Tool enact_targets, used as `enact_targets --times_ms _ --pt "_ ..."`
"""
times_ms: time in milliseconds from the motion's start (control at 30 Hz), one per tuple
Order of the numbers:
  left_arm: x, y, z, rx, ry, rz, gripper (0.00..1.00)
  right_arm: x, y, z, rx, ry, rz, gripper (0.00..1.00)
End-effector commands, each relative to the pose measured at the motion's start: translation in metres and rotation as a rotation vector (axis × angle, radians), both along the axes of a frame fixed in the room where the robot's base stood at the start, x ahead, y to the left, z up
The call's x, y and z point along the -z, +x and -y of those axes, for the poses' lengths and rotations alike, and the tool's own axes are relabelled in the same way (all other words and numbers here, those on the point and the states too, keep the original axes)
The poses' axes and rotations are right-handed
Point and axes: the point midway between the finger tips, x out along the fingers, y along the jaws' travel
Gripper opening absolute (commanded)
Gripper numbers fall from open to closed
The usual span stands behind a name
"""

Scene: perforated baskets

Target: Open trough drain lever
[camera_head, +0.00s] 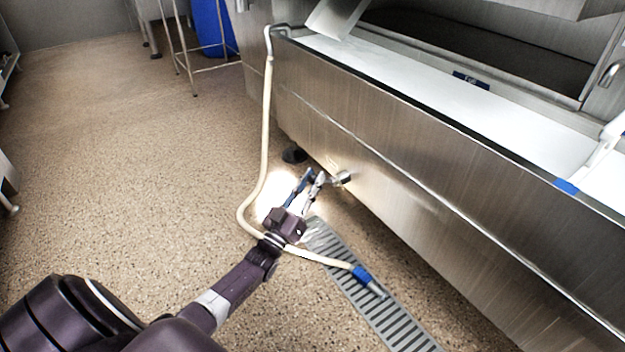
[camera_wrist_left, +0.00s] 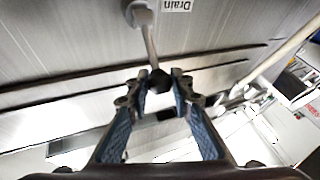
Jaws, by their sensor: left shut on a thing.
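The trough (camera_head: 400,160) is a long stainless steel basin on the right. Its drain lever (camera_head: 342,178) sticks out low on the front wall. In the left wrist view the lever (camera_wrist_left: 150,45) is a metal rod that runs from a round pivot to a dark knob (camera_wrist_left: 158,80). A label reading "Drain" (camera_wrist_left: 178,5) is beside the pivot, upside down in the picture. My left gripper (camera_head: 315,176) is at the lever, and its blue-padded fingers (camera_wrist_left: 158,84) are closed around the knob end. My right gripper is not in view.
A cream hose (camera_head: 265,130) hangs from the trough's far corner and loops along the floor by my left wrist. Its blue nozzle (camera_head: 363,275) lies on a slotted floor grate (camera_head: 375,312). The speckled floor (camera_head: 130,150) at left is open.

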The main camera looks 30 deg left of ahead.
Motion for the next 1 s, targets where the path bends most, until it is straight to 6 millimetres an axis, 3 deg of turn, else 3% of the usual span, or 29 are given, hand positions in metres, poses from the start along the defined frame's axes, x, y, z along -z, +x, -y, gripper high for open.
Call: enact_targets --times_ms 33,400,433,600,1000 --pt "0.0103 -0.0016 -0.004 -0.008 -0.002 -0.024 0.0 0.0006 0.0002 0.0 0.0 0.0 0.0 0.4" --pt "0.0099 -0.0016 -0.0045 -0.009 -0.001 -0.024 0.0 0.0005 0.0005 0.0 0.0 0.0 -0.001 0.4" --pt "0.0099 -0.0016 -0.0045 -0.009 -0.001 -0.024 0.22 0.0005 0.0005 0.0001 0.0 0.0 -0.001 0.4" --pt "0.0072 -0.0009 -0.0036 -0.007 -0.001 -0.017 0.39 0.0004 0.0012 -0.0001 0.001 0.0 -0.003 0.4" --pt "0.0086 -0.0095 -0.0016 -0.004 -0.001 -0.012 0.39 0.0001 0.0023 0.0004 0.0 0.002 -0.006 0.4"
